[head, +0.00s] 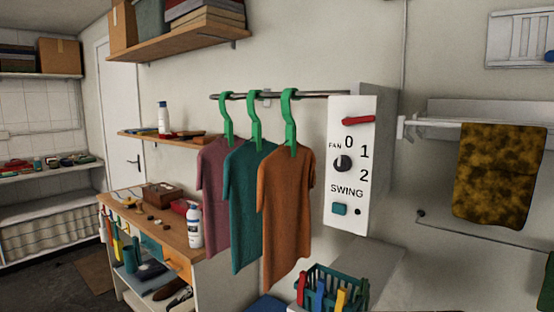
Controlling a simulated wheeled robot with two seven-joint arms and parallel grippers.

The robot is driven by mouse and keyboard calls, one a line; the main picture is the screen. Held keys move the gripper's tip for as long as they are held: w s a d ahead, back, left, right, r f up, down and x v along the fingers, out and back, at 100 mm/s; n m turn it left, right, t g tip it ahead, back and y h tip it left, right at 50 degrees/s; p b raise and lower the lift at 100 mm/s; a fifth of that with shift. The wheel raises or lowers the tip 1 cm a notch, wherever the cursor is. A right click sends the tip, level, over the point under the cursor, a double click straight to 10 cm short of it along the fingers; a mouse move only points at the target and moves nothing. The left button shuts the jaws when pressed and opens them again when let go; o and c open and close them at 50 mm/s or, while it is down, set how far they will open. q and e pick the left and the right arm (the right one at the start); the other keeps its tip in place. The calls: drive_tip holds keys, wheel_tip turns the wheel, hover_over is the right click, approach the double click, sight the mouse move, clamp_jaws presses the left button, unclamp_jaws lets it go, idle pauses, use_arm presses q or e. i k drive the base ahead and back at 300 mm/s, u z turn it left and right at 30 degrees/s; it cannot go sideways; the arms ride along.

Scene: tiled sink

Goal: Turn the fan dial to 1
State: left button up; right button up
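The fan dial (342,163) is a round black knob on the front of a white control panel (335,218) at the right of the clothes rail. The marks 0, 1 and 2 run around its upper right, with the word FAN at its left. A light mark shows on the knob, but it is too small to tell which number it points to. Above it is a red switch or lever (358,120). Below it, under the word SWING, are a teal button (340,209) and a small dark round spot (358,212). Neither of my grippers is in view.
Three shirts (285,205) on green hangers hang left of the panel. A green basket (335,282) with colourful pegs stands below it. A patterned brown towel (498,175) hangs at the right. A wooden workbench (165,228) holds a bottle and boxes. The space before the panel looks clear.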

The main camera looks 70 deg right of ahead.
sight(344, 163)
drive_tip(key=i, duration=1.1)
drive_tip(key=z, duration=2.2)
